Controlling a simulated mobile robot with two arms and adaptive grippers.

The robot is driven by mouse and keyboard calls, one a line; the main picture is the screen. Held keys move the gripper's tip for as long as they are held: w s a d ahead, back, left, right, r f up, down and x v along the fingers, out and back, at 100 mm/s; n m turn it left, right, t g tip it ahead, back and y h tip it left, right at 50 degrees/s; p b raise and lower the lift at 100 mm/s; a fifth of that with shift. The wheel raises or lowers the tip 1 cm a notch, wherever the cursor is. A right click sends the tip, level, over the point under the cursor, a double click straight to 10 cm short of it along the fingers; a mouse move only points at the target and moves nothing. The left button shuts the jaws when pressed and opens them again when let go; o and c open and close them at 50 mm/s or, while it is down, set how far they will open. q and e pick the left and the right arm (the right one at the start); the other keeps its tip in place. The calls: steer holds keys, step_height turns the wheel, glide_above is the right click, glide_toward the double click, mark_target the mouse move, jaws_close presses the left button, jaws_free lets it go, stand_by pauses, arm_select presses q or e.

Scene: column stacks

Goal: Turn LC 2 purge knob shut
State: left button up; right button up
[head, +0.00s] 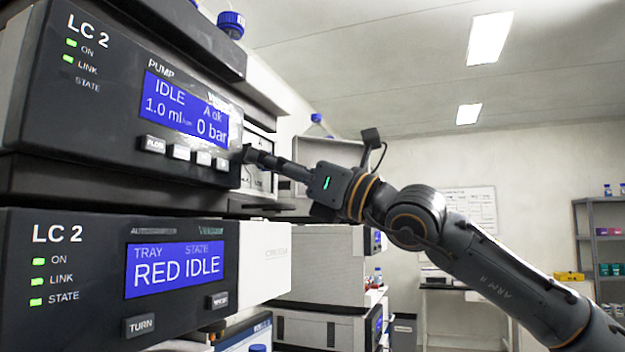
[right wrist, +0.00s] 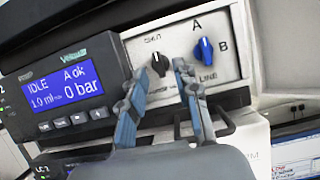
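The LC 2 pump module (head: 120,100) is at the upper left of the head view; its screen reads IDLE, A ok, 0 bar. In the right wrist view a black knob (right wrist: 160,63) sits on the pump's white panel, under a label that looks like SHUT and above a partly covered label. My right gripper (right wrist: 161,78) is open, its two fingers parted just below the black knob. I cannot tell whether they touch it. In the head view my right gripper (head: 250,155) reaches the pump's right side, and the knob is hidden. My left gripper is not in view.
A blue knob (right wrist: 205,50) marked A, B and LINE is close to the right of the black knob. The LC 2 autosampler (head: 75,285), showing RED IDLE, stands below the pump. Blue-capped bottles (head: 231,24) stand on top. A shelf rack (head: 590,240) stands far right.

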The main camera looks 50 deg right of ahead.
steer(key=v, duration=1)
stand_by(0.4)
steer(key=shift+a, duration=0.1)
stand_by(0.3)
